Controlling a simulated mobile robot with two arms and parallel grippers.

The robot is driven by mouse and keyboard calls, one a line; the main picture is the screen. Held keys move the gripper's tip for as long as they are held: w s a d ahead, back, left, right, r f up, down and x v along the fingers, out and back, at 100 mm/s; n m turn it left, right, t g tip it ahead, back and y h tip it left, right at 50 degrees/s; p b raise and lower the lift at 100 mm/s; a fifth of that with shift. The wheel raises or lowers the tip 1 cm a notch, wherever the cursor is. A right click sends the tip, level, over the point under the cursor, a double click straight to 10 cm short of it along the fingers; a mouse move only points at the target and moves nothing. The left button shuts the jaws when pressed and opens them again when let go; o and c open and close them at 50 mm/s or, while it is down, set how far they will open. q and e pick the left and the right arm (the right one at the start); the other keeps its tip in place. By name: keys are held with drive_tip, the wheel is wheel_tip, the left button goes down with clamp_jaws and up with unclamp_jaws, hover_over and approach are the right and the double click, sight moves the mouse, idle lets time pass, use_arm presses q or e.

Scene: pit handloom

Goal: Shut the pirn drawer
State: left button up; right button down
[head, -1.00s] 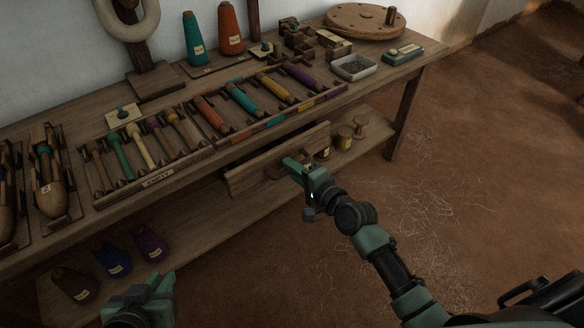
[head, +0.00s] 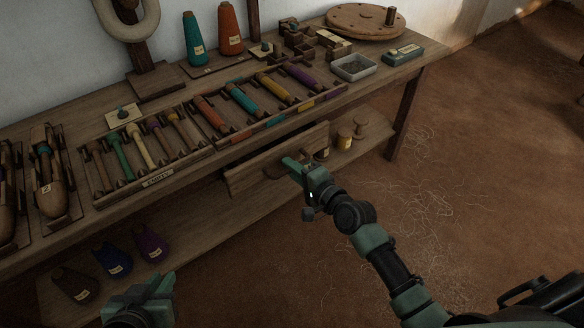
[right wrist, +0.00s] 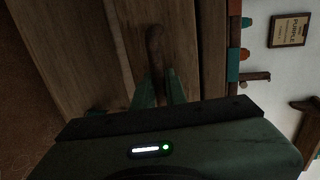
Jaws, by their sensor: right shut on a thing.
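The pirn drawer (head: 246,180) hangs under the bench top; its wooden front stands a little out from the bench, with a dark gap behind its top edge. My right gripper (head: 288,163) is at the middle of that front, shut on the curved drawer handle (head: 270,173). In the right wrist view the brown handle (right wrist: 155,45) runs down between the two green fingers (right wrist: 160,88). My left gripper (head: 158,287) is low at the left, away from the drawer; its jaw opening is unclear.
The bench top (head: 226,160) carries racks of coloured pirns, cones, a grey tray (head: 354,68) and a round wooden disc (head: 365,20). The lower shelf (head: 195,215) holds dark tagged pieces and small spools. The floor (head: 480,150) at right is clear apart from loose threads.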

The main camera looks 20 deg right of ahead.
drive_tip(key=x, duration=0.2)
drive_tip(key=r+x, duration=0.1)
drive_tip(key=x, duration=0.1)
drive_tip(key=shift+w+f, duration=0.1)
drive_tip(key=shift+f, duration=0.05)
use_arm(q)
drive_tip(key=shift+s+f, duration=0.2)
drive_tip(key=shift+s, duration=0.2)
use_arm(e)
drive_tip(key=c, duration=1.5)
unclamp_jaws()
drive_tip(key=shift+w, duration=0.15)
use_arm(q)
drive_tip(key=shift+a+f, duration=0.1)
use_arm(e)
drive_tip(key=shift+o, duration=0.2)
